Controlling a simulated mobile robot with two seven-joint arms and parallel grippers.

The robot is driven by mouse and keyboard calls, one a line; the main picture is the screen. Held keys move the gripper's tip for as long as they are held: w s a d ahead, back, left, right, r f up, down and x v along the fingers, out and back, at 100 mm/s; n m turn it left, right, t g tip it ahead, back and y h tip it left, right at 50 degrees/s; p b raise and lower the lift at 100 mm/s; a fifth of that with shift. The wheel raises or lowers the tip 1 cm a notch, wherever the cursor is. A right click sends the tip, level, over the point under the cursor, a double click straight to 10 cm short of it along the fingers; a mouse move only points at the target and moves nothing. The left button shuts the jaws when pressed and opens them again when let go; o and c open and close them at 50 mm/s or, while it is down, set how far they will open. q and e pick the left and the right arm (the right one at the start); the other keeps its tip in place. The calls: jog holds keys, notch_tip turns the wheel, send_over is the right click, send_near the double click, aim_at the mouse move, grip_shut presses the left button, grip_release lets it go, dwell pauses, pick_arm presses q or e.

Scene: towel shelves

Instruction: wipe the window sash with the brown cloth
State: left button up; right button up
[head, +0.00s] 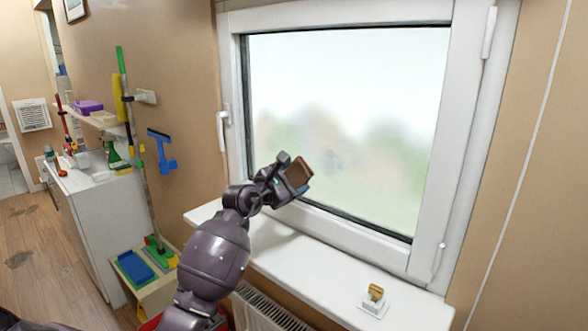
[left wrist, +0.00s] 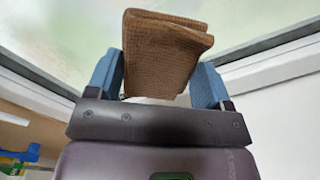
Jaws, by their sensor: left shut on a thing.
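My left gripper (head: 283,178) is shut on the brown cloth (head: 298,172). It holds the folded cloth up in front of the lower left part of the window pane (head: 350,110). In the left wrist view the cloth (left wrist: 165,52) sits between the two blue fingers of the gripper (left wrist: 160,78), with the pane and the white frame behind it. I cannot tell whether the cloth touches the window. The white window sash (head: 345,242) surrounds the pane and is shut. My right gripper is not in view.
The white sill (head: 310,258) runs below the window, with a small yellow-brown item on a white holder (head: 374,300) at its right. A radiator (head: 265,308) is under the sill. A white cabinet (head: 85,215) with bottles and a low stand (head: 150,268) are at the left.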

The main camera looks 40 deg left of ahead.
aim_at(314, 166)
pick_arm(q)
jog(key=shift+w+a+f+y, duration=0.15)
jog(key=shift+a+y, duration=0.15)
jog(key=shift+a, duration=0.2)
jog(key=shift+w+b, duration=0.35)
jog(key=shift+w, duration=0.1)
jog(key=w, duration=0.1)
jog(key=w+b, duration=0.1)
jog(key=w, duration=0.1)
jog(key=w+b, duration=0.1)
jog(key=shift+w+d, duration=0.25)
jog(key=shift+w, duration=0.1)
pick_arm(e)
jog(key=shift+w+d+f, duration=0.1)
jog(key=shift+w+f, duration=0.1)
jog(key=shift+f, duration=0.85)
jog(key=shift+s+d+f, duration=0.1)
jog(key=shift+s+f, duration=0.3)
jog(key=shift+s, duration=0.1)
pick_arm(q)
jog(key=shift+w, duration=0.2)
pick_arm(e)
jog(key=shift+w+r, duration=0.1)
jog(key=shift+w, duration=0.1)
pick_arm(q)
jog(key=shift+w, duration=0.25)
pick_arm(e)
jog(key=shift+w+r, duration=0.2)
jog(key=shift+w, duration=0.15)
